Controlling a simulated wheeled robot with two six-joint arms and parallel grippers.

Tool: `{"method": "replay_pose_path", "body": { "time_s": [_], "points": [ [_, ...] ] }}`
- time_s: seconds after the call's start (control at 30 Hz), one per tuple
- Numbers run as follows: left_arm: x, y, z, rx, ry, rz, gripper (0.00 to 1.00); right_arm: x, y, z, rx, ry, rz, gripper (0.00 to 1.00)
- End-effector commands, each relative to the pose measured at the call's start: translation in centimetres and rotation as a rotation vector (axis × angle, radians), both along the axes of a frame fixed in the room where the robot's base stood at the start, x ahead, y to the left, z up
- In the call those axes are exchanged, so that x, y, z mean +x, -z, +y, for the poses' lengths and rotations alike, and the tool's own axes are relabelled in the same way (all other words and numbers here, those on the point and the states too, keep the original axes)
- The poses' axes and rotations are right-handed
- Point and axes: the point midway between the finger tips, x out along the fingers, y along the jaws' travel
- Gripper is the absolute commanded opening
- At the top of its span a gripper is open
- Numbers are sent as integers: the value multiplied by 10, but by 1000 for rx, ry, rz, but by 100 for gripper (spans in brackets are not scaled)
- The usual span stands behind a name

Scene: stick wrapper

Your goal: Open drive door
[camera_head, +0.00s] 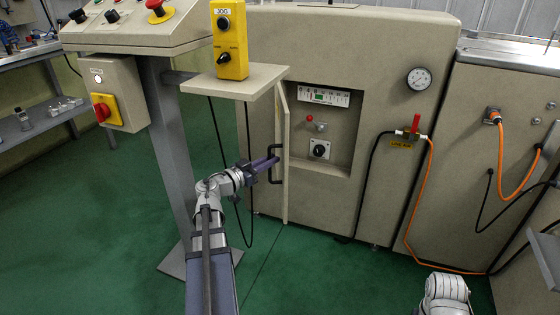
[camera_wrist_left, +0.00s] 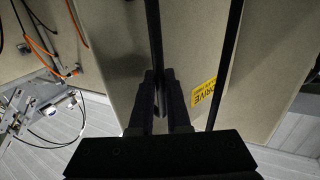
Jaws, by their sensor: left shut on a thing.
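The drive door (camera_head: 285,160) is a narrow beige panel on the front of the large cabinet. It stands swung outward, seen nearly edge-on, at the left of an open recess. Its black handle (camera_head: 278,147) is on its left-facing side. My left gripper (camera_head: 273,163) is shut on this handle. In the left wrist view, the fingers (camera_wrist_left: 160,108) close around the dark handle bar (camera_wrist_left: 155,40), beside a yellow DRIVE label (camera_wrist_left: 203,92). My right gripper is out of view; only a piece of my right arm shows at the bottom right.
The recess holds a small display panel (camera_head: 324,96), a red knob and a black rotary switch (camera_head: 319,149). A control pedestal with a side shelf (camera_head: 255,82) and a yellow button box (camera_head: 229,40) stands close left of the door. The green floor (camera_head: 310,265) in front is clear.

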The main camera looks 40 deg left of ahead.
Motion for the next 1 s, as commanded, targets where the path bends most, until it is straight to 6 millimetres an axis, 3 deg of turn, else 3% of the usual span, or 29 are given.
{"method": "replay_pose_path", "body": {
  "time_s": [0.53, 0.57, 0.8, 1.0],
  "points": [
    [-2, -1, 8, -1, -5, -2, 0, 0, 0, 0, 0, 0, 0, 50],
    [-2, -1, 8, -1, -5, -2, 16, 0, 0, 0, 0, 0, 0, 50],
    [-3, 0, 7, -1, -3, -1, 43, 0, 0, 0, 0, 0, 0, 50],
    [-3, 0, 7, 0, -2, -1, 45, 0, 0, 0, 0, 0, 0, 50]
  ]
}}
